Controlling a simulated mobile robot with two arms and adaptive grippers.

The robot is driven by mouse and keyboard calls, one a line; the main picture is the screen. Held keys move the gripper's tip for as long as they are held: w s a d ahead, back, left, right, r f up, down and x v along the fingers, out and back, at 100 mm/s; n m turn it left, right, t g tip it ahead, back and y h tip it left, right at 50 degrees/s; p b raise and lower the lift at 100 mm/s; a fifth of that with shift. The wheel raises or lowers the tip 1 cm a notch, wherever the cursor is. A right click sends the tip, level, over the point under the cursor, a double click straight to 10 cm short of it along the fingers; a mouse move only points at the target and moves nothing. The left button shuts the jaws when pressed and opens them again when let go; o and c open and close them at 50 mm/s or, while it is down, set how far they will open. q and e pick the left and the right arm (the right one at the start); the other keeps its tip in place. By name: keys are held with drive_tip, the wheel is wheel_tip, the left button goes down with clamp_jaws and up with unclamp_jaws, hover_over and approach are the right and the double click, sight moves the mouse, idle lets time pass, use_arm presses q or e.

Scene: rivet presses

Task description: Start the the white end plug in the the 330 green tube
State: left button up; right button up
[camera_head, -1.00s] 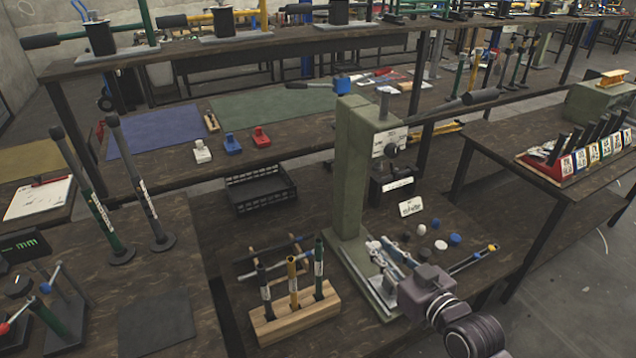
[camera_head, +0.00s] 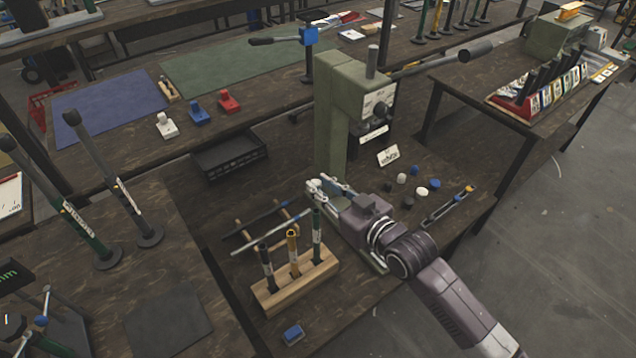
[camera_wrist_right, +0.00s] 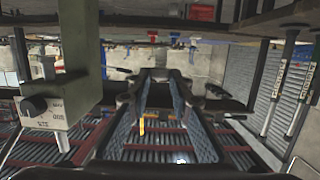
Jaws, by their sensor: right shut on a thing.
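My left gripper is out of view.
The green press (camera_head: 336,110) stands behind my right gripper. Loose caps, white (camera_head: 421,191), blue (camera_head: 434,184) and dark (camera_head: 388,187), lie right of it. A low rack with lying tubes (camera_head: 270,235) is behind the block. A blue piece (camera_head: 293,333) lies in front.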

drive_tip(key=shift+r, duration=0.1)
wheel_tip(320, 180, down, 6)
drive_tip(key=b, duration=0.3)
drive_tip(key=shift+b, duration=0.35)
drive_tip(key=shift+p, duration=0.65)
idle(1.6)
drive_tip(key=shift+f+b, duration=0.9)
drive_tip(key=shift+f, duration=0.35)
idle(0.4)
drive_tip(key=o, duration=0.8)
